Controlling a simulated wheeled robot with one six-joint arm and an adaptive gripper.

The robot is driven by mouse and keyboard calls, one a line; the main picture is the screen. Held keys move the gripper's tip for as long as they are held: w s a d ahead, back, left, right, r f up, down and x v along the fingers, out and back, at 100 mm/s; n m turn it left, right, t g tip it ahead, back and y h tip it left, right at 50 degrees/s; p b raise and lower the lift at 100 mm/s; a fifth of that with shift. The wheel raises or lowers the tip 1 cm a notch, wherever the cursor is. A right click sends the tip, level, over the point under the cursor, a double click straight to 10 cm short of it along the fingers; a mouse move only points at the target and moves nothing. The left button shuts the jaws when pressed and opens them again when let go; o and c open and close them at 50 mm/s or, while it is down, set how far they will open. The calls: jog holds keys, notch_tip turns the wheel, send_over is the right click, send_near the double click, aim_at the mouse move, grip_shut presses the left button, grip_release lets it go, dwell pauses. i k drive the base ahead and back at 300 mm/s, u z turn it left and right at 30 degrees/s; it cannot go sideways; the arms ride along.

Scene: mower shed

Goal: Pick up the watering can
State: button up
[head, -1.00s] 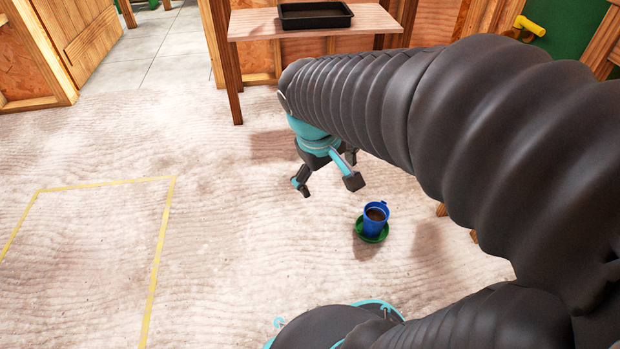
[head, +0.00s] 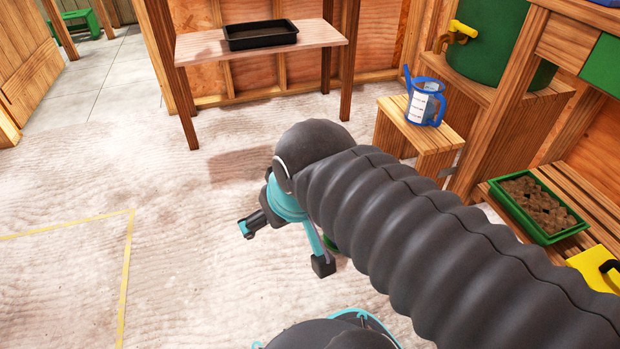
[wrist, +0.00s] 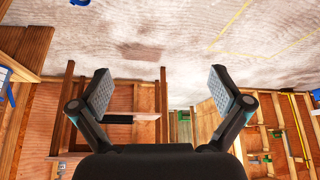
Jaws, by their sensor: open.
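The watering can (head: 426,102) is blue and partly clear, with a white label and a thin spout pointing left. In the head view it stands upright on a small wooden stool (head: 415,136), right of the middle. My gripper (head: 286,247) is open and empty, pointing down over the floor, to the left of the can, nearer to me and well apart from it. In the wrist view my gripper (wrist: 160,92) shows both fingers spread with nothing between them. A blue and white piece at that view's left edge may be the can, but it is cut off.
A table (head: 190,50) with a black tray (head: 262,43) stands at the back. Right of the stool are a green barrel with a yellow tap (head: 460,30) and a bench with a green soil tray (head: 550,228). The left floor is clear. A green rim shows behind my arm.

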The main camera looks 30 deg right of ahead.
aim_at(425, 93)
jog(key=z, duration=1.65)
